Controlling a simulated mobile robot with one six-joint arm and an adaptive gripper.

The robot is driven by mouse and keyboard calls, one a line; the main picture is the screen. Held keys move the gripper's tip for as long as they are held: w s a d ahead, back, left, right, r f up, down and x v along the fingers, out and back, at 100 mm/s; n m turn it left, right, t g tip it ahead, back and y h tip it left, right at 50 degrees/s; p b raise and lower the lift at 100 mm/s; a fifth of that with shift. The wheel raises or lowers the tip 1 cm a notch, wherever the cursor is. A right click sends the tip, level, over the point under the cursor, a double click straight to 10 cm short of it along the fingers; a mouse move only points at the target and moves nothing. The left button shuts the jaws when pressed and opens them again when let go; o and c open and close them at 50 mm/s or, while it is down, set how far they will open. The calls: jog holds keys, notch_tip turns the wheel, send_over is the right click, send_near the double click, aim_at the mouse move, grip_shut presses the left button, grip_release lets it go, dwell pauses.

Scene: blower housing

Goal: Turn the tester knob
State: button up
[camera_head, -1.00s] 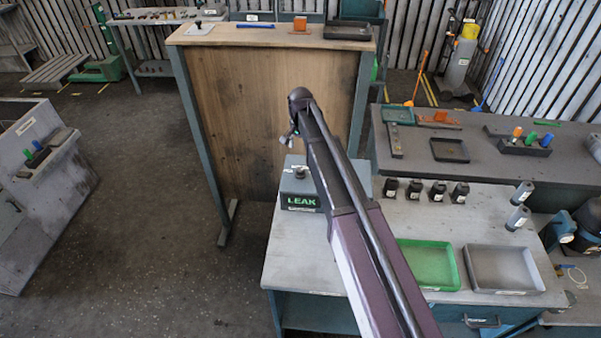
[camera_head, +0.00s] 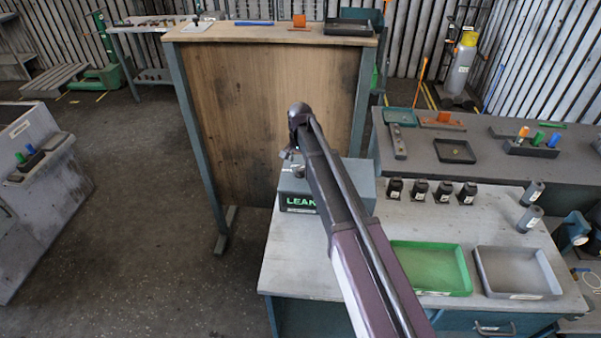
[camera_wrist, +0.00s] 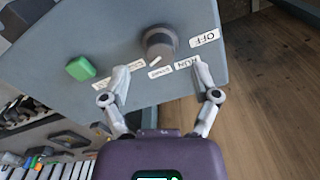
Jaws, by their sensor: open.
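The tester (camera_head: 298,193) is a grey box with a green "LEAK" display, at the back left of the grey bench. Its top panel (camera_wrist: 115,40) fills much of the wrist view. The tester knob (camera_wrist: 159,42) is dark and round with a white pointer mark at its lower left side. Labels around it include "OFF" and "RUN"; others are hard to read. A green button (camera_wrist: 80,68) sits left of the knob. My gripper (camera_wrist: 160,76) is open, its two fingertips apart on the near side of the knob, not around it. In the head view my arm partly hides the tester.
A wooden panel bench (camera_head: 270,110) stands close behind the tester. Several black parts (camera_head: 432,191) stand in a row to its right. A green tray (camera_head: 430,268) and a grey tray (camera_head: 515,272) lie at the bench front.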

aim_at(300, 168)
jog(key=shift+f+b, duration=1.2)
jog(key=shift+f, duration=0.3)
grip_shut()
